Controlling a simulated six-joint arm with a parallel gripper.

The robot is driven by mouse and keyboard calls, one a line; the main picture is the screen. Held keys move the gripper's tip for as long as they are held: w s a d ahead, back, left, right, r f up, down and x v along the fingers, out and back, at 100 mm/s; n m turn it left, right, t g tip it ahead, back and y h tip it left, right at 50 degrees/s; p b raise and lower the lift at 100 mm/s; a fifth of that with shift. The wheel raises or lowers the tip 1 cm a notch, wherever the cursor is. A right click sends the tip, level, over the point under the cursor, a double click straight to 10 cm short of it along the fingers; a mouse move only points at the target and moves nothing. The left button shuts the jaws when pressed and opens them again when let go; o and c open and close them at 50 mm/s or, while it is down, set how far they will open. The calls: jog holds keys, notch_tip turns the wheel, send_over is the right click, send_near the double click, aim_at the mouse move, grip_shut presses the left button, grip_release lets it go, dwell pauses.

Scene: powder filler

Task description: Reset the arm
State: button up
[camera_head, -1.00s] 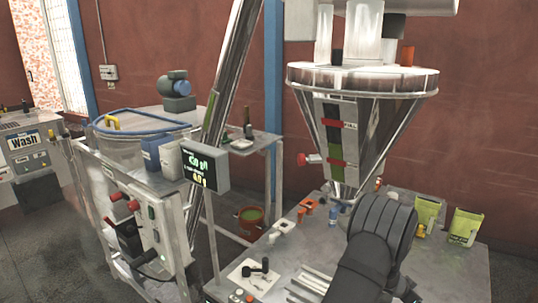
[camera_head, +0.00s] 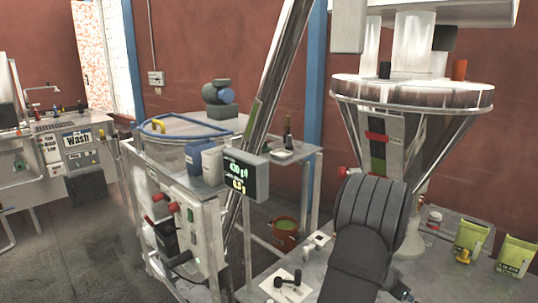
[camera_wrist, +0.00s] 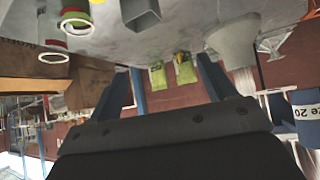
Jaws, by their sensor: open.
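My gripper (camera_wrist: 165,82) shows in the wrist view with its two fingers spread wide apart. It is open and nothing is between the fingers. The wrist picture looks upside down, with the grey tabletop along its top. Two green pouches appear beyond the fingers, apart from them. In the head view my dark ribbed arm (camera_head: 368,235) rises in front of the steel hopper's lower part and covers some of the table. The gripper itself cannot be made out in the head view.
The steel hopper (camera_head: 462,125) stands behind my arm. Green pouches (camera_head: 472,240) (camera_head: 516,256) stand at the right. A display box (camera_head: 245,175), a slanted steel tube (camera_head: 272,100) and a blue-rimmed vat (camera_head: 160,137) are left of the arm.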

jog(key=shift+n+t, duration=0.3)
jog(key=shift+n, duration=0.1)
jog(key=w+a+f, duration=0.2)
jog(key=w+a, duration=0.1)
jog(key=w+a+f, duration=0.2)
jog(key=w+a, duration=0.1)
jog(key=w, duration=0.1)
jog(key=w+a+f, duration=0.3)
jog(key=w+a, duration=0.1)
jog(key=s+d+r, duration=0.7)
jog(key=s+r, duration=0.2)
jog(key=s, duration=0.1)
jog(key=s+d+f+m, duration=0.1)
jog(key=d+f, duration=0.1)
jog(key=d, duration=0.3)
jog(key=shift+s+f+g, duration=0.4)
